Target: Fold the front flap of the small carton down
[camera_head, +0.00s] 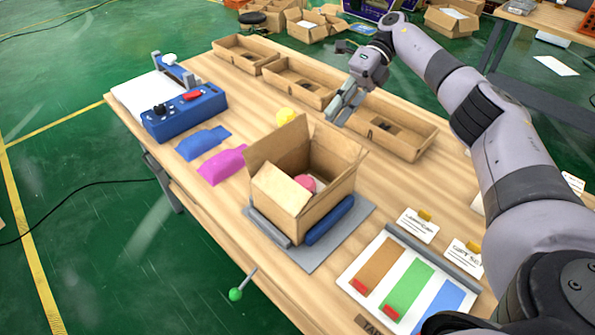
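The small carton (325,195) stands open on a grey plate (330,250) in the middle of the wooden table. Its flaps stand up or lean outward; the flap facing the table's near left edge (281,190) leans over the carton's side. A pink item (306,183) lies inside, partly hidden by the walls. My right gripper (342,108) hangs above the table behind the carton, near the open trays, apart from the carton. Its fingers look close together and small, so whether it is open is unclear. My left gripper is not in the view.
Several open cardboard trays (408,142) line the table's far side. A blue sealer-like machine (186,113) stands at the left, with blue (203,143) and pink (222,165) pieces nearby. A board with coloured strips (412,280) and cards (418,226) lie at the right.

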